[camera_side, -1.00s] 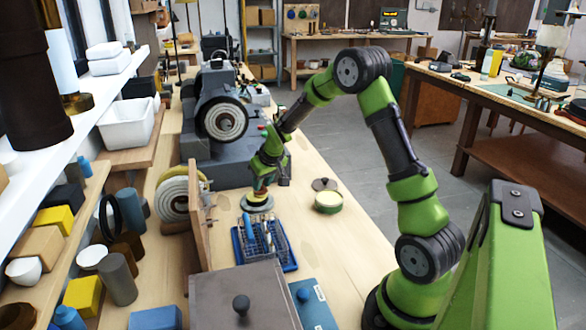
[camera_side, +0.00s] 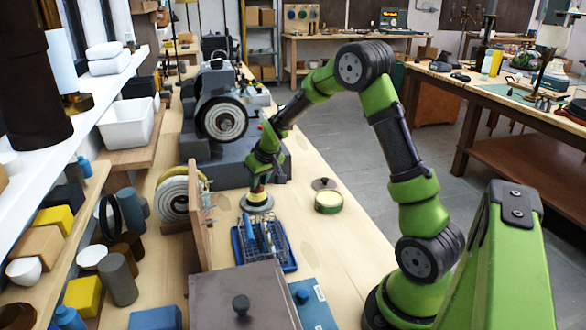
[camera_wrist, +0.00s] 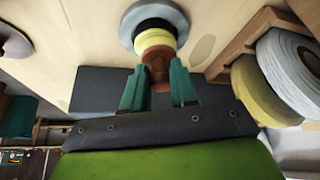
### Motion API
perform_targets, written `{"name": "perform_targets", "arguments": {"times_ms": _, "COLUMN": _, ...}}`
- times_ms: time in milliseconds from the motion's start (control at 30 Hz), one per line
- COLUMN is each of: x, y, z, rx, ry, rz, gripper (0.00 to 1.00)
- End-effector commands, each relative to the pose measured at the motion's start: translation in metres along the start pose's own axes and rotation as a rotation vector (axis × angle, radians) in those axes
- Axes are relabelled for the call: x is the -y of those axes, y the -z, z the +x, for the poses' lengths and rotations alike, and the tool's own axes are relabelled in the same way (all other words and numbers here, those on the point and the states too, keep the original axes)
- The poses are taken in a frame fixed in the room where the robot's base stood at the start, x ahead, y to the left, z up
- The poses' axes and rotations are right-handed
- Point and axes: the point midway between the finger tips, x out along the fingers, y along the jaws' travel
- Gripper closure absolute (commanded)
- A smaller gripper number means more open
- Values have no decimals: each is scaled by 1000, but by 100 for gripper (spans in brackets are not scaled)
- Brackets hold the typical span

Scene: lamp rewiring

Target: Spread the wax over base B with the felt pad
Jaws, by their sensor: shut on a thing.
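My gripper (camera_wrist: 158,78) is shut on the brown-orange handle of the felt pad (camera_wrist: 154,42), which is yellow. The pad sits against the dark raised middle of a round grey base (camera_wrist: 132,20), apparently touching it; the contact is partly hidden. No label shows on this base, so I cannot tell its letter. In the side view the base (camera_side: 257,207) lies on the bench below my gripper (camera_side: 259,183). A round green tin (camera_side: 328,203) with pale yellow contents, apparently the wax, stands open to the right. Any wax on the base cannot be made out.
A brown disc, apparently the tin's lid (camera_side: 324,184), lies behind the tin. A blue tray of tools (camera_side: 287,265) lies in front of the base. An upright wooden board (camera_side: 198,222) and wire spools (camera_side: 174,199) stand left. A grinding machine (camera_side: 219,118) stands behind. Bare bench lies right.

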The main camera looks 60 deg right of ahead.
Motion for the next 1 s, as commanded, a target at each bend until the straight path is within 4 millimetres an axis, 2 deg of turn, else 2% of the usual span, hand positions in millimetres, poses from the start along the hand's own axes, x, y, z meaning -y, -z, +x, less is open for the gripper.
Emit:
{"name": "perform_targets", "arguments": {"times_ms": 700, "x": 0, "y": 24, "z": -46, "rx": -7, "ry": -1, "rz": -1, "gripper": 100}}
{"name": "perform_targets", "arguments": {"times_ms": 1000, "x": 0, "y": 28, "z": -57, "rx": -5, "ry": -1, "rz": -2, "gripper": 100}}
